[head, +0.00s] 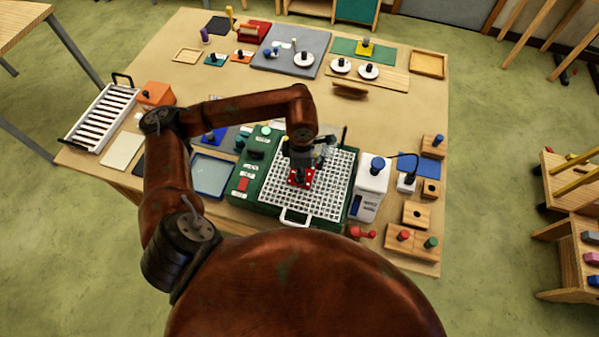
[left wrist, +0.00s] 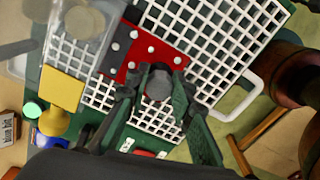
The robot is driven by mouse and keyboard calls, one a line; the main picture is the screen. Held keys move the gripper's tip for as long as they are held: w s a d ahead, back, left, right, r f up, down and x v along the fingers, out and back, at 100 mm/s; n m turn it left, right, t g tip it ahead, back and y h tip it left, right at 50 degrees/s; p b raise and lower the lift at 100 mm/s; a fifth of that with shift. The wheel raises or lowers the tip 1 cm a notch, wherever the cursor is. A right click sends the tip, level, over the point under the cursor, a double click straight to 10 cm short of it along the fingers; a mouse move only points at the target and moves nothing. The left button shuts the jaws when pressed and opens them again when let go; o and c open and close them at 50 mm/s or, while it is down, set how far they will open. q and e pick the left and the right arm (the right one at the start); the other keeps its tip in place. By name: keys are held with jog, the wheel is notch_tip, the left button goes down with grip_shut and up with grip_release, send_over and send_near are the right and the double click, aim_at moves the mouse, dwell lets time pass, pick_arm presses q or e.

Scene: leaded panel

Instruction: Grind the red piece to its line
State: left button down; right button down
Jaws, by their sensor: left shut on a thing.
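The red piece (head: 293,183), dotted with white, lies on or just above the white grid (head: 332,182) of the green grinder (head: 248,172); I cannot tell whether it touches the grid. My left gripper (head: 300,172) is over it. In the left wrist view the gripper (left wrist: 158,90) is shut on a dark grey round knob (left wrist: 158,80) standing on the red piece (left wrist: 140,55). A clear guard (left wrist: 78,42) covers the grinding head next to the piece's left edge and blurs it. My right gripper is not in view.
A white bottle-like box (head: 370,188) stands right of the grinder. A blue-rimmed tray (head: 212,176) is on its left. A slotted white rack (head: 102,115) lies at the far left. Wooden blocks with knobs (head: 410,240) line the right edge. The table's middle (head: 230,85) has free room.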

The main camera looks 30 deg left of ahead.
pick_arm(q)
jog(key=shift+w+d, duration=0.2)
jog(key=shift+d, duration=0.4)
jog(key=shift+w+d, duration=0.15)
jog(key=shift+d, duration=0.4)
jog(key=shift+d, duration=0.15)
jog(key=shift+w+d+b, duration=0.2)
jog(key=shift+d+b, duration=0.05)
jog(key=shift+d, duration=0.35)
jog(key=shift+w+d+b, duration=0.15)
jog(key=shift+d+b, duration=0.1)
jog(key=shift+d, duration=0.35)
jog(key=shift+a, duration=0.15)
jog(key=shift+s+a+b, duration=0.2)
jog(key=shift+a, duration=0.45)
jog(key=shift+s+a+b, duration=0.15)
jog(key=shift+a+b, duration=0.05)
jog(key=shift+a, duration=0.4)
jog(key=shift+a, duration=0.1)
jog(key=shift+s+a+b, duration=0.15)
jog(key=shift+a+b, duration=0.05)
jog(key=shift+a, duration=0.45)
jog(key=shift+s+a+b, duration=0.15)
jog(key=shift+a+b, duration=0.05)
jog(key=shift+a, duration=0.45)
jog(key=shift+d, duration=0.25)
jog(key=shift+w+d, duration=0.2)
jog(key=shift+d, duration=0.4)
jog(key=shift+w+d, duration=0.15)
jog(key=shift+d, duration=0.45)
